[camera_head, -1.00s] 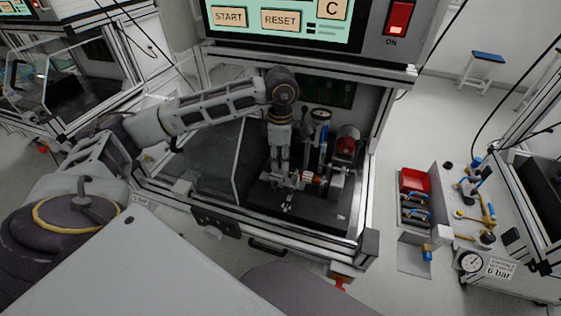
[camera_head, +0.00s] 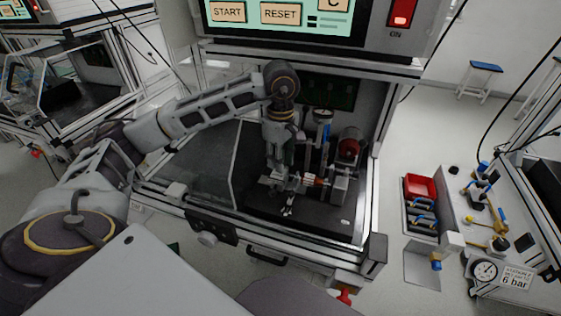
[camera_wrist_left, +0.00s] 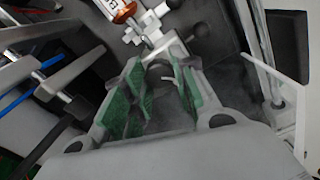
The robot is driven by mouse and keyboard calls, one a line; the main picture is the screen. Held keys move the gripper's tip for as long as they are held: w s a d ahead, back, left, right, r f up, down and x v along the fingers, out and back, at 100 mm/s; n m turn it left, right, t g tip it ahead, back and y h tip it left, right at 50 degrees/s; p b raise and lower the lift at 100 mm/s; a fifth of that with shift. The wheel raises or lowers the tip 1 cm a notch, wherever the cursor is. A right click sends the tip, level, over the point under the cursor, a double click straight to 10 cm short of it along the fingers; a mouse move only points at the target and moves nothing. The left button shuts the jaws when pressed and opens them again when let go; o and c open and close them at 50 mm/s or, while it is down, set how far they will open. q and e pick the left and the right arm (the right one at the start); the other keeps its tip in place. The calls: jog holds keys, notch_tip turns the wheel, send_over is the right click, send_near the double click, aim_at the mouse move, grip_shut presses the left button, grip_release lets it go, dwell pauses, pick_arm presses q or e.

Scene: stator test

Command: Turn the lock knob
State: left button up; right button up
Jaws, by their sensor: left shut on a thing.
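My left arm reaches from the left into the open test enclosure (camera_head: 355,235). My left gripper (camera_head: 287,190) points down at the fixture in the head view. In the left wrist view the gripper (camera_wrist_left: 158,85) has green-padded fingers on both sides of a small grey part at the fixture, which I take to be the lock knob (camera_wrist_left: 160,72). The jaws are shut on it, and the fingers hide much of it. A silver clamp bar (camera_wrist_left: 160,32) with dark round knobs lies just beyond the fingertips. A copper-coloured part (camera_wrist_left: 122,10) is beside it. My right gripper is not in view.
The enclosure frame surrounds the arm. A red bin (camera_head: 421,186) and a gauge (camera_head: 485,270) are outside at the right.

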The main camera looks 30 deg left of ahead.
pick_arm(q)
jog(key=shift+r, duration=0.1)
dwell(0.4)
jog(key=o, duration=1.1)
jog(key=shift+c, duration=0.2)
notch_tip(320, 180, up, 12)
dwell(0.6)
dwell(0.7)
